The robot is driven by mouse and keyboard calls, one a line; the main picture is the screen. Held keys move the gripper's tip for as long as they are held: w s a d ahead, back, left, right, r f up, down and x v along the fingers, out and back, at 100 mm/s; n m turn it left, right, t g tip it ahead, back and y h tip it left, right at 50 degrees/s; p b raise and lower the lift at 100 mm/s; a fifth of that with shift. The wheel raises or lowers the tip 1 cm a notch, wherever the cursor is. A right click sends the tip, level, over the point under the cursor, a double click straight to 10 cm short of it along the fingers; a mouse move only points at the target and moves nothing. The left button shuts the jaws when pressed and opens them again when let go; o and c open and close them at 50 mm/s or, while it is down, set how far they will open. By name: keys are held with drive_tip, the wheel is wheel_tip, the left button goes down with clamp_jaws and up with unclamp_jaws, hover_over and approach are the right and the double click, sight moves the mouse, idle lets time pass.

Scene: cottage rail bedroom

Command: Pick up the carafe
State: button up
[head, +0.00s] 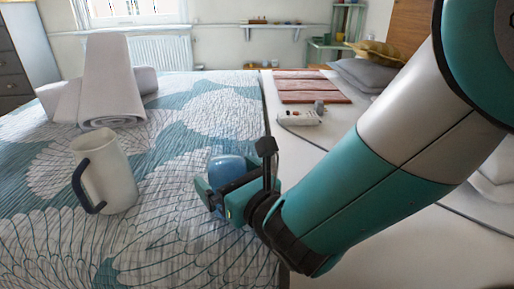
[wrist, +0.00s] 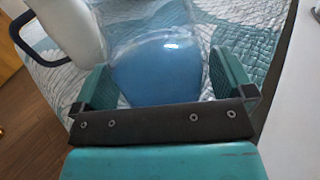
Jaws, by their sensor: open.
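A clear, rounded glass vessel with blue in its lower part, which looks like the carafe (head: 227,168), stands on the patterned bedspread. In the wrist view the carafe (wrist: 158,70) fills the space between the two teal fingers. My gripper (head: 235,188) is open, with one finger on each side of the carafe. In the wrist view a small gap shows by the right finger; I cannot tell whether the left finger touches. The gripper hides part of the carafe in the head view.
A white jug (head: 108,172) with a dark blue handle stands left of the carafe on the bed; it also shows in the wrist view (wrist: 72,30). Rolled white towels (head: 108,85) lie farther back. A small white object (head: 298,118) lies to the right. The bedspread (head: 190,105) behind is clear.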

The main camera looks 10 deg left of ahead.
drive_tip(key=c, duration=1.3)
drive_tip(key=shift+r, duration=0.25)
wheel_tip(320, 180, up, 20)
drive_tip(key=p, duration=1.2)
drive_tip(key=shift+f, duration=0.25)
